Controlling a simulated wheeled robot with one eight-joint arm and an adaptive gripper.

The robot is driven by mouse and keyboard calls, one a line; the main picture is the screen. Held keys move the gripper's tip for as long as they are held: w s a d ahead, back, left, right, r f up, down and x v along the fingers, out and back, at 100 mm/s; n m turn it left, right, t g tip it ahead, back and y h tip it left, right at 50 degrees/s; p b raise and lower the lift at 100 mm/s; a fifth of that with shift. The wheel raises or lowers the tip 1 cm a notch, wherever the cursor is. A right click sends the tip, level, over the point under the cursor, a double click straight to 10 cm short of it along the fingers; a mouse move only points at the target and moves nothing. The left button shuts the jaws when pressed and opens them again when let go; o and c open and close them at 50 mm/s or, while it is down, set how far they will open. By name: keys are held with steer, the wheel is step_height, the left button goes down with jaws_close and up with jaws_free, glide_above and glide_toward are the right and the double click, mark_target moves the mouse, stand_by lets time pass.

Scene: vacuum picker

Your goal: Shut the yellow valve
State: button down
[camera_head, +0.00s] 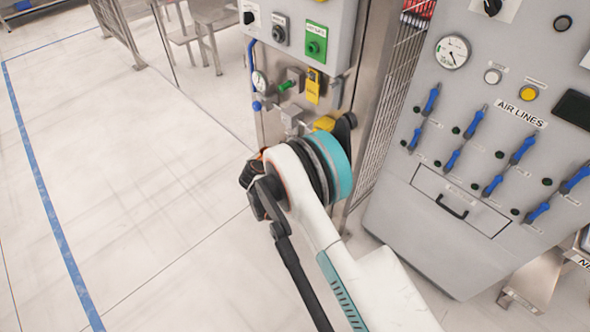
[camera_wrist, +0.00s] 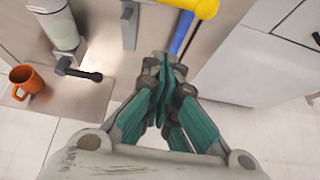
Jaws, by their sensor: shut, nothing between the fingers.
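The yellow valve (camera_wrist: 196,7) shows in the wrist view as a thick yellow bar with a rounded end, cut off by the top edge. In the head view a yellow part (camera_head: 324,123), seemingly the same valve, shows just above my arm, which partly covers it. My gripper (camera_wrist: 165,66) has its teal fingers together and empty. Its tips lie below and left of the yellow bar in the wrist view, with no visible contact. A blue tube (camera_wrist: 183,32) runs close beside the tips. In the head view my arm hides the fingers.
The steel cabinet holds a gauge (camera_head: 260,82), a green-handled valve (camera_head: 289,85) and a yellow tag (camera_head: 313,87). An air-lines panel (camera_head: 440,190) stands right. Floor at left is clear.

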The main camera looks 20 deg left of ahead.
steer(key=shift+w+d+r+b, duration=0.25)
steer(key=shift+w+r+b, duration=0.2)
steer(key=shift+w+r, duration=0.25)
steer(key=shift+w+d+r+b, duration=0.25)
steer(key=shift+w+r+b, duration=0.2)
steer(key=shift+r, duration=0.3)
